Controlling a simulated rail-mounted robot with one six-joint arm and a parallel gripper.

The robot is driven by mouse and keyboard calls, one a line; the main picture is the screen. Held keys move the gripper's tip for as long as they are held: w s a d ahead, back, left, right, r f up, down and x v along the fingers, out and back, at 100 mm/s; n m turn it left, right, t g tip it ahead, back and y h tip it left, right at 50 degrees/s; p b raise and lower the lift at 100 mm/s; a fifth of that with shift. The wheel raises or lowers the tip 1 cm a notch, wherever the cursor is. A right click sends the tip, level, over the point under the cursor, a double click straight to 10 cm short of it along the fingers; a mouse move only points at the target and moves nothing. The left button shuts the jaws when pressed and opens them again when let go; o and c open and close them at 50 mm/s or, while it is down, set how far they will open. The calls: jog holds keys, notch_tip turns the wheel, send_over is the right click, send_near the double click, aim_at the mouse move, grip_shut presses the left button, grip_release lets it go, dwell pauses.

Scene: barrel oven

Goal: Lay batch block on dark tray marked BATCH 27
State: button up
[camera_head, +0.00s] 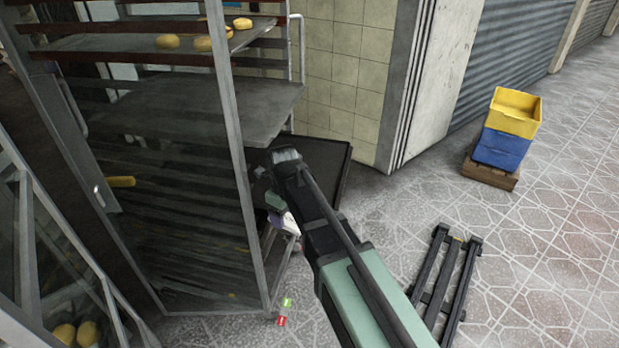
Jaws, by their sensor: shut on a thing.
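My arm reaches from the bottom right towards the rack. My gripper (276,207) hangs below the arm's far end, small and partly hidden by the arm. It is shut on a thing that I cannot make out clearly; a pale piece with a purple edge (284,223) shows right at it. A wide dark tray (332,168) with a raised rim lies behind the arm, beside the rack. The arm covers part of it, and I can read no BATCH 27 mark on it. I cannot tell the gripper's height above the tray.
A tall metal rack (234,150) with several shelves and some buns (167,41) fills the left. Small green and red pieces (284,308) show low by its corner. A dark stand (446,285) lies on the tiled floor. Yellow and blue crates (505,130) stand at right.

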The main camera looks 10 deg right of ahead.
jog(key=shift+w, duration=0.25)
jog(key=w+d, duration=0.2)
jog(key=w, duration=0.2)
jog(key=w+d, duration=0.3)
jog(key=w, duration=0.2)
jog(key=w+d, duration=0.2)
jog(key=w, duration=0.3)
jog(key=shift+w+d, duration=0.2)
jog(key=shift+d, duration=0.1)
jog(key=shift+w+d+f+b, duration=0.2)
jog(key=shift+w+d+b, duration=0.1)
jog(key=shift+w, duration=0.3)
jog(key=shift+s+a+f+b, duration=0.1)
jog(key=shift+s+f+b, duration=0.05)
jog(key=shift+f+b, duration=1.8)
jog(key=o, duration=0.9)
notch_tip(320, 180, up, 8)
jog(key=p, duration=0.8)
jog(key=shift+r, duration=0.2)
